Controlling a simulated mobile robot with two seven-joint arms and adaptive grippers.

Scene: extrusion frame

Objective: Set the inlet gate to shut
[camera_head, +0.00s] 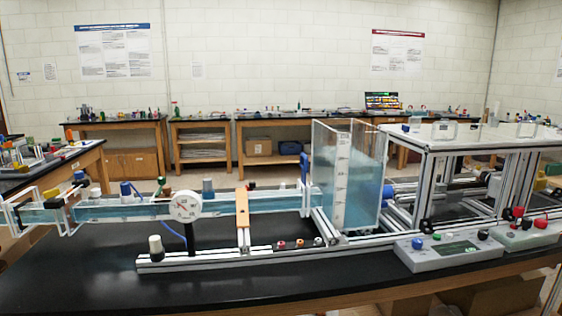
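A long clear water channel (275,203) runs from the left edge to a clear upright tank (367,185) holding blue water. An upright blue piece (303,167) stands where the channel meets the tank; it looks like the inlet gate's handle, but its marking and setting are too small to read. Water shows both in the tank and along the channel. Neither of my grippers is in view.
A round white dial (186,206) and an orange upright strip (242,207) stand along the channel. A grey control box (449,251) with a display sits at front right. An extrusion frame (470,165) fills the right. The black bench top (90,262) is mostly clear at front left.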

